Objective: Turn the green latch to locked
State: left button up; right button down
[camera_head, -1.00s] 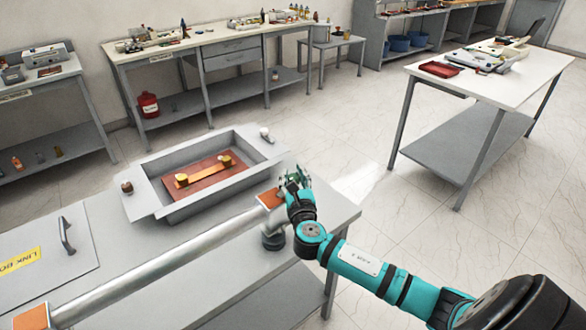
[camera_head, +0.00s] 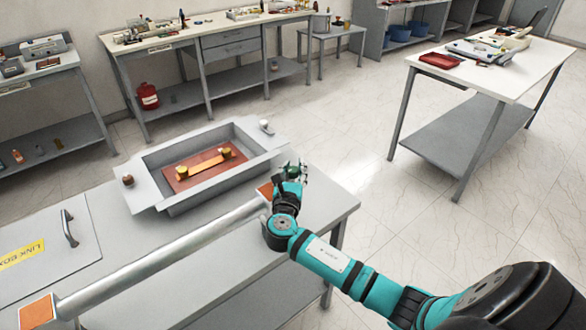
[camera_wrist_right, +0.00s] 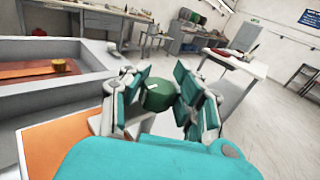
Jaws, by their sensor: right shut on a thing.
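The green latch (camera_wrist_right: 158,96) is a dark green, rounded knob with a small pale mark on its face. It sits beyond the right end of the grey link box in the wrist view. My right gripper (camera_wrist_right: 162,92) has its teal-padded fingers on both sides of the latch and is shut on it. In the head view my right gripper (camera_head: 292,176) is at the box's near right corner and mostly hides the latch. Whether the latch is at its locked position cannot be told. My left gripper is not in view.
The open grey box (camera_head: 190,200) holds a copper-coloured bar (camera_head: 204,164) on a reddish plate. A lid with a handle (camera_head: 68,228) lies at left. A long grey tube (camera_head: 160,262) with orange end pads crosses the bench front.

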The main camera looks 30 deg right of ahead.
jog(key=c, duration=1.5)
grip_release()
jog(key=shift+s+a+f, duration=0.1)
jog(key=shift+a+f, duration=0.05)
jog(key=shift+f, duration=0.2)
jog(key=o, duration=0.6)
jog(key=shift+r, duration=0.25)
jog(key=v, duration=1.2)
